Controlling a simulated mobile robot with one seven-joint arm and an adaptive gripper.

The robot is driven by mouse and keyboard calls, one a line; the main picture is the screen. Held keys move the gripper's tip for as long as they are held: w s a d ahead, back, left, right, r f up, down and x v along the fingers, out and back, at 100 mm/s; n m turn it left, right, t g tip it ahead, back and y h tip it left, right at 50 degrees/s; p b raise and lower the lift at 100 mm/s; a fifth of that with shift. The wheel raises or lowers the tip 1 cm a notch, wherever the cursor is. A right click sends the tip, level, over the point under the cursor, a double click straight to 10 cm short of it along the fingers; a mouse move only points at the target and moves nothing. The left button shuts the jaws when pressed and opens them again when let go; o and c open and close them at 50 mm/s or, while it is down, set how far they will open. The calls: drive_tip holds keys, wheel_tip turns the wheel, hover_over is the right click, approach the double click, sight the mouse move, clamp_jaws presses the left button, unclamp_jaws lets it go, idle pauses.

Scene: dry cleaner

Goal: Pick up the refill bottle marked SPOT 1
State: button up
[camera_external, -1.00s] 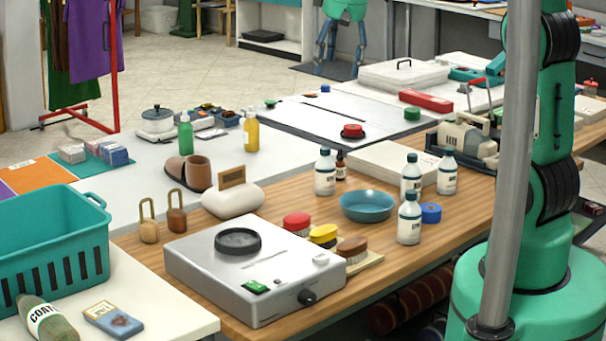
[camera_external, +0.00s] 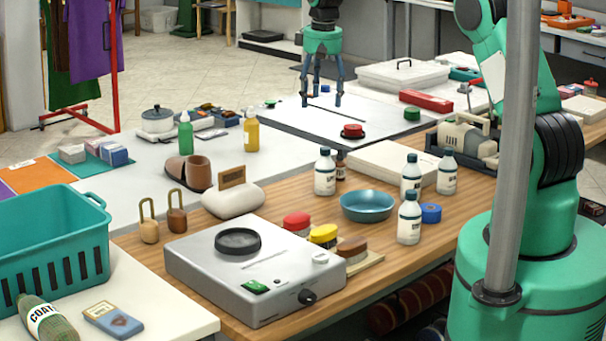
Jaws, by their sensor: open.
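Several white bottles with dark caps and printed labels stand upright on the wooden table. One (camera_external: 325,174) is left of the blue bowl. Three are to its right: a back one (camera_external: 411,175), a right one (camera_external: 447,174) and a front one (camera_external: 409,219). The labels are too small to read, so I cannot tell which is marked SPOT 1. My gripper (camera_external: 322,102) is open and empty, fingers pointing down, above the grey-white counter behind the bottles. It is apart from all of them.
A blue bowl (camera_external: 368,205) and blue tape roll (camera_external: 431,212) stand among the bottles. A small brown bottle (camera_external: 340,166) is close behind the left one. A white box (camera_external: 384,160) lies behind. Brushes and a grey device (camera_external: 254,270) fill the front.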

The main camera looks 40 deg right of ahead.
drive_tip(key=g+p, duration=0.1)
drive_tip(key=p, duration=0.2)
hover_over(324, 148)
wheel_tip(324, 148, down, 12)
drive_tip(key=shift+s+r, duration=0.1)
drive_tip(key=shift+r, duration=0.05)
drive_tip(key=shift+f, duration=4.3)
drive_tip(key=shift+d+f+p, duration=0.2)
drive_tip(key=shift+f+p, duration=0.15)
drive_tip(key=shift+f, duration=2.25)
drive_tip(key=c, duration=1.4)
